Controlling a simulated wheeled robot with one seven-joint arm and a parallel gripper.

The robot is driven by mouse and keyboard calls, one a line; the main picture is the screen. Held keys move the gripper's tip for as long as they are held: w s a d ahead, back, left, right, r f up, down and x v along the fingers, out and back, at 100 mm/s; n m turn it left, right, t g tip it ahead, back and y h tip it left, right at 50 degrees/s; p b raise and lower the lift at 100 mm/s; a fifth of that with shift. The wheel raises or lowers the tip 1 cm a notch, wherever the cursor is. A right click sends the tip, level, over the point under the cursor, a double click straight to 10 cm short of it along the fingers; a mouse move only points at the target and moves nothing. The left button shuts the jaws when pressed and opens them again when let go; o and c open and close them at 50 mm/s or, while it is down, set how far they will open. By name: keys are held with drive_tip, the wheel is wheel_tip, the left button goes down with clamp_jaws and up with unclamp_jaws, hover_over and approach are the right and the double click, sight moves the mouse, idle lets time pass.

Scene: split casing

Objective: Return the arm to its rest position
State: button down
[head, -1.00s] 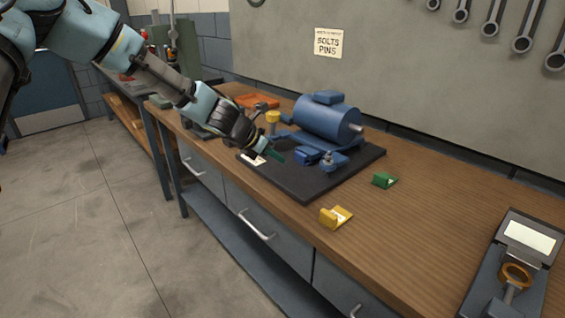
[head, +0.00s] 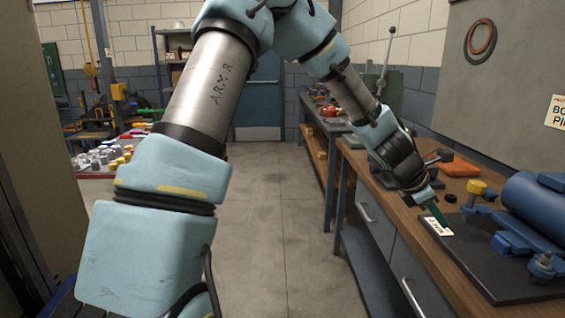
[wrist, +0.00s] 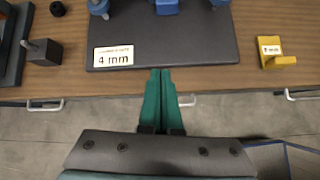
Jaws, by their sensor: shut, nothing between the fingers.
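My gripper (head: 437,213) is at the end of my raised light-blue arm, over the front edge of the workbench (head: 402,213). In the wrist view its two green fingers (wrist: 165,75) are together with nothing between them. Their tips appear just in front of the dark mat (wrist: 195,45), beside the white "4 mm" label (wrist: 114,56). My arm reaches across the middle of the head view.
A blue motor (head: 530,205) stands on the mat. A yellow block (wrist: 277,53) lies right of the mat in the wrist view, and a dark block (wrist: 42,51) lies left. An orange tray (head: 460,167) sits farther back. The floor (head: 285,240) left of the bench is clear.

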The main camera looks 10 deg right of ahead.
drive_tip(key=w+a+f+m+t+y, duration=0.1)
drive_tip(key=w+a+m+y, duration=0.2)
drive_tip(key=a, duration=0.9)
drive_tip(key=w+a+f+m+t+y, duration=0.1)
drive_tip(key=w+a+m, duration=0.2)
drive_tip(key=a+m, duration=0.55)
drive_tip(key=s+a+r+m+y, duration=0.1)
drive_tip(key=s+a+m+y, duration=0.1)
drive_tip(key=a, duration=1.1)
drive_tip(key=s+a+m+y, duration=0.2)
drive_tip(key=s+a+m, duration=0.1)
drive_tip(key=a, duration=1.1)
drive_tip(key=shift+s+a+r, duration=0.15)
drive_tip(key=shift+s+r, duration=0.1)
drive_tip(key=shift+r, duration=0.15)
